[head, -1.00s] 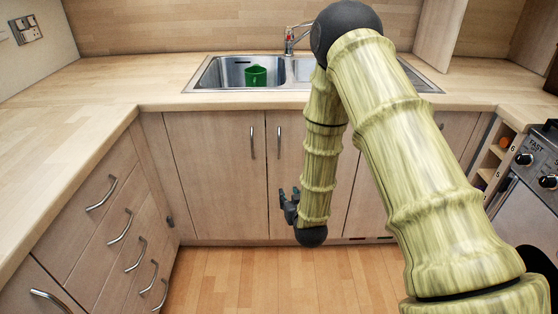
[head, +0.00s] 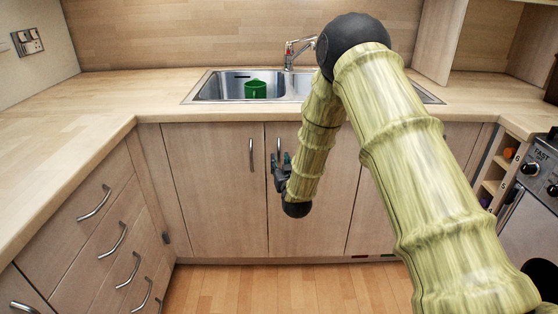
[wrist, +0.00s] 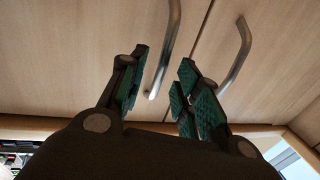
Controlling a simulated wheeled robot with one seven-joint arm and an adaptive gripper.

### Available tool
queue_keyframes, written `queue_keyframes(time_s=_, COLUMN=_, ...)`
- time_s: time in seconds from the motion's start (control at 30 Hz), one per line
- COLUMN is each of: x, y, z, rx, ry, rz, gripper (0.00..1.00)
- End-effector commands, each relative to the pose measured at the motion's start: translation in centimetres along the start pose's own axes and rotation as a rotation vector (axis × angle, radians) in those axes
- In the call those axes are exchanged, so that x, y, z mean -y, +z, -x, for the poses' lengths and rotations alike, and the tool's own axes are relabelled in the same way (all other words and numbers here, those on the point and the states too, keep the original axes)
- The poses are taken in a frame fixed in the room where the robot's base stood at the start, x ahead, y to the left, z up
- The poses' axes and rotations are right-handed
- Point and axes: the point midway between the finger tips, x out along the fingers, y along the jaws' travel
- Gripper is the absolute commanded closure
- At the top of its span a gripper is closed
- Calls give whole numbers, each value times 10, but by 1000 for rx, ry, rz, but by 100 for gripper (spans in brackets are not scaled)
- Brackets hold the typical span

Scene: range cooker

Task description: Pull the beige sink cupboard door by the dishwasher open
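The beige sink cupboard has two doors side by side with upright metal handles near their meeting edge. The right-hand door (head: 312,225), on the dishwasher side as far as I can tell, has its handle (head: 278,148) close above my gripper (head: 281,172). The wrist view seems upside down, with the worktop edge low in the picture. There my open gripper (wrist: 160,75) faces the doors, and this handle (wrist: 171,45) appears between its fingers. I cannot tell whether they touch it. The other door's handle (wrist: 236,55) is outside the fingers. The door looks shut.
The left-hand cupboard door (head: 218,195) is shut. Drawers (head: 105,235) stand at the left and the cooker (head: 535,200) at the right. A green cup (head: 255,90) is in the sink (head: 215,92). The wooden floor (head: 230,285) in front is clear.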

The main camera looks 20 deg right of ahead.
Motion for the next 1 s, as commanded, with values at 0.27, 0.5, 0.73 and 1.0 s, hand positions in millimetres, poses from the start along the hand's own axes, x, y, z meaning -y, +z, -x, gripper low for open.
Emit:
queue_keyframes(time_s=0.27, x=0, y=0, z=-25, rx=0, ry=0, rz=0, gripper=67)
queue_keyframes(time_s=0.5, x=0, y=0, z=-28, rx=1, ry=0, rz=0, gripper=67)
queue_keyframes(time_s=0.73, x=0, y=0, z=-28, rx=1, ry=0, rz=0, gripper=89)
queue_keyframes(time_s=1.0, x=0, y=0, z=-27, rx=1, ry=0, rz=0, gripper=100)
